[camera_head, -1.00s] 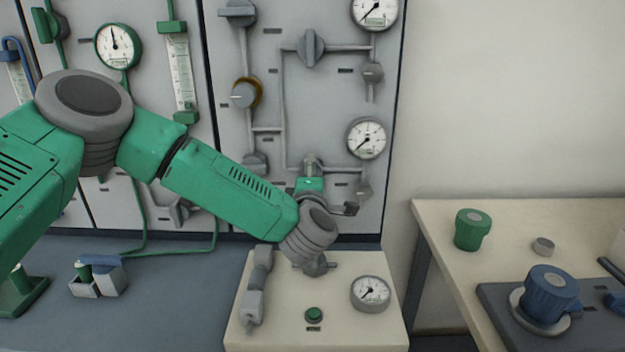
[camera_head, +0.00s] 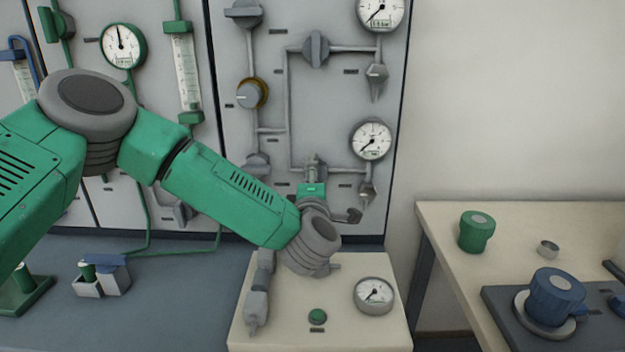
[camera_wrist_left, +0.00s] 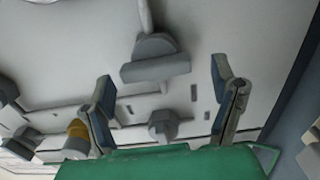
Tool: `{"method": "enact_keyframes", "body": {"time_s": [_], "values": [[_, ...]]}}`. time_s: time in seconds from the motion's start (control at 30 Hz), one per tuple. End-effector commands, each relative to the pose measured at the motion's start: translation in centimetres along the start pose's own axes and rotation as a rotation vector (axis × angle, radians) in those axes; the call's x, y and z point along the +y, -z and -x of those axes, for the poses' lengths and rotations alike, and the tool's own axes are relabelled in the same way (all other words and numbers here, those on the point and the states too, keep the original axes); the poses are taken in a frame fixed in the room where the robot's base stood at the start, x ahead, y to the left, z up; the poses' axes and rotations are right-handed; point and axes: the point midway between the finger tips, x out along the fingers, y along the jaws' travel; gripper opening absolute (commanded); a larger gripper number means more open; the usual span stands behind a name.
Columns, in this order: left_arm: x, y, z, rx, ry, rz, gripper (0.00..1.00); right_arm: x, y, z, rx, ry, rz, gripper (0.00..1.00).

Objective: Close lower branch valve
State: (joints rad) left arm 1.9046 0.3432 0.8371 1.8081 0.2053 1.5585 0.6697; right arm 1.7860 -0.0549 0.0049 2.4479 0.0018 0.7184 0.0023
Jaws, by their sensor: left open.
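The lower branch valve (camera_head: 313,168) is on the grey panel, in the lower pipe left of the lower gauge. My wrist partly hides it in the head view. My left gripper (camera_wrist_left: 161,71) is close to the panel with its two fingers spread. In the wrist view a grey valve with a wide bar handle (camera_wrist_left: 155,66) shows between the fingers, with clear space on both sides. It looks untouched, but I cannot tell for certain that it is the lower branch valve. My right gripper is not in view.
The upper branch valve (camera_head: 316,48) and lower gauge (camera_head: 371,140) are on the same panel. A yellow-collared knob (camera_head: 252,93) is at its left. A cream box (camera_head: 345,325) with a gauge and green button stands below my wrist. A side table (camera_head: 430,215) is at right.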

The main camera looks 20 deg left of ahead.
Motion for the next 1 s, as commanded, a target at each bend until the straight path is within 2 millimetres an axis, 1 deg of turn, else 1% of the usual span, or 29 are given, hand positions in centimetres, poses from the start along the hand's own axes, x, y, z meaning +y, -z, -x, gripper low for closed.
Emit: {"method": "enact_keyframes", "body": {"time_s": [0.1, 0.3, 0.4, 0.5, 0.67, 1.0], "values": [[0.0, -0.1, 2.5, -0.005, 0.002, -0.001, 0.79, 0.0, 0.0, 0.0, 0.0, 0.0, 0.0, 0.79], [-0.1, 0.1, 6.8, -0.003, 0.003, 0.0, 0.79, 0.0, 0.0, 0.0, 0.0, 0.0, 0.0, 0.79], [-0.2, 0.1, 8.4, -0.003, 0.004, -0.001, 0.79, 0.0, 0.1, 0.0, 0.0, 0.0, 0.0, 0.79], [-0.2, 0.2, 9.4, -0.001, 0.003, -0.001, 0.79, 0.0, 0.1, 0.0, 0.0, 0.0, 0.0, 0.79], [-0.2, 0.2, 10.2, 0.0, 0.003, 0.0, 0.79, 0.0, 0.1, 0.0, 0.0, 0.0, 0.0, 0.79], [-0.2, 0.2, 10.2, 0.001, 0.003, 0.0, 0.79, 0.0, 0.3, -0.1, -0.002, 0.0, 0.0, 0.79]]}}
